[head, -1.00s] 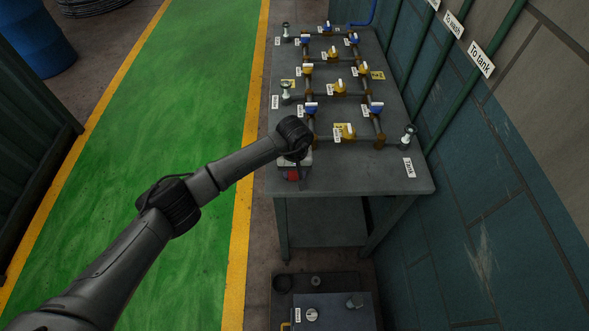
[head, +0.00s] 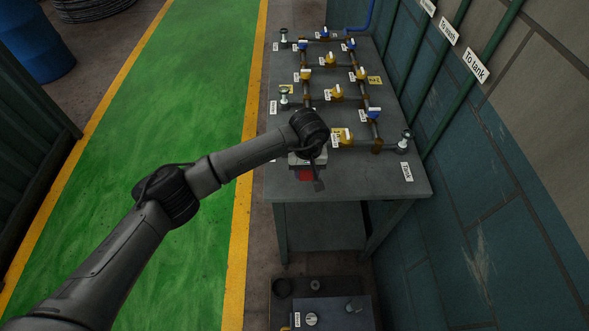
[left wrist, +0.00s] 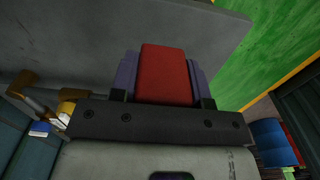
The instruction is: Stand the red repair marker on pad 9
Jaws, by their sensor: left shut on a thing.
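My left gripper (head: 308,172) is over the near left part of the grey table, partly hidden by its own wrist. It is shut on the red repair marker (head: 305,175), a small red block. In the left wrist view the marker (left wrist: 165,74) sits between the two fingers, with the grey tabletop (left wrist: 75,40) behind it. I cannot tell from these views how far above the table it is. Pad 9 cannot be made out; the small labels are too small to read. My right gripper is not in view.
Brown pipes with yellow valves (head: 335,93) and blue-handled valves (head: 373,112) cover the table's middle and back. A small upright fitting (head: 405,142) stands at the right edge. The table's near strip (head: 370,183) is mostly bare. A wall is close on the right.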

